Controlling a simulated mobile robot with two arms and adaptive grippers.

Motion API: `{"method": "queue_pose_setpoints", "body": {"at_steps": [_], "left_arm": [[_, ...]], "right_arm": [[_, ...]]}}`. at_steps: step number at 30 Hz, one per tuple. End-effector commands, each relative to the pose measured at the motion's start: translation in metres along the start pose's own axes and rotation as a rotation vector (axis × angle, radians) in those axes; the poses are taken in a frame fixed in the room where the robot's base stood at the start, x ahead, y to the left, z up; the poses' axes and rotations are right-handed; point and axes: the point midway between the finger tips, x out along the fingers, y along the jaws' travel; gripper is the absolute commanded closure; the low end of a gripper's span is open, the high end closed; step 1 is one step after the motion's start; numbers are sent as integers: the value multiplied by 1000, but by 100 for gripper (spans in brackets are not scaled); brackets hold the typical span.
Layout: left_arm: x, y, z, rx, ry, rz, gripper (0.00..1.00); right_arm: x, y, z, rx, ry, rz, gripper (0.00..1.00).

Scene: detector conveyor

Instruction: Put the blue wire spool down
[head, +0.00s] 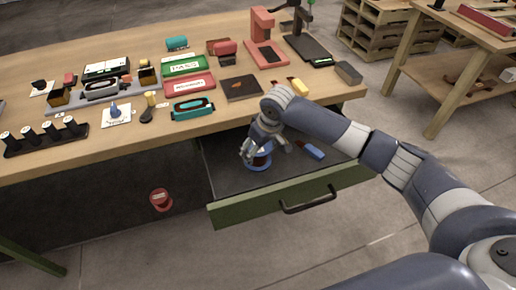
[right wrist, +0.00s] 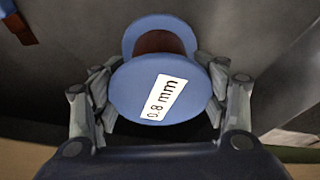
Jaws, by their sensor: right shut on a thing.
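The blue wire spool (head: 259,163) is in or just above the open drawer (head: 237,185) under the workbench. My right gripper (head: 263,150) reaches down from above and is shut on it. In the right wrist view the spool's round blue flange (right wrist: 130,92) faces the camera with a white "0.8 mm" label, between the fingers of my right gripper (right wrist: 160,105). Its reddish-brown core and second flange show beyond. I cannot tell whether the spool touches the drawer floor. My left gripper is not in view.
A blue tool (head: 312,150) lies in the drawer, right of the gripper. The drawer's green front (head: 245,212) has a dark handle. A red spool (head: 160,199) is below the workbench (head: 150,125), left of the drawer. Several tools and trays crowd the top.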

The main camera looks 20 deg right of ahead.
Motion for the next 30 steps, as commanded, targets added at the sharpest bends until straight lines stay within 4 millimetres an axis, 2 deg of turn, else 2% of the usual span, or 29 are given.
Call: {"method": "queue_pose_setpoints", "body": {"at_steps": [10, 11, 13, 25, 30], "left_arm": [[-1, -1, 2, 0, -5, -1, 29], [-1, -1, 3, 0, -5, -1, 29], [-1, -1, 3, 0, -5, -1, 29], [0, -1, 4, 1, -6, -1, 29], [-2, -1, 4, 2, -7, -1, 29]], "right_arm": [[1, 0, -1, 0, 4, 0, 77], [2, 0, 0, -1, 1, 0, 28], [2, 0, 0, -1, 1, 0, 12], [1, 0, 0, 0, 2, 1, 12], [-18, 0, -2, -1, 4, 1, 12]]}}
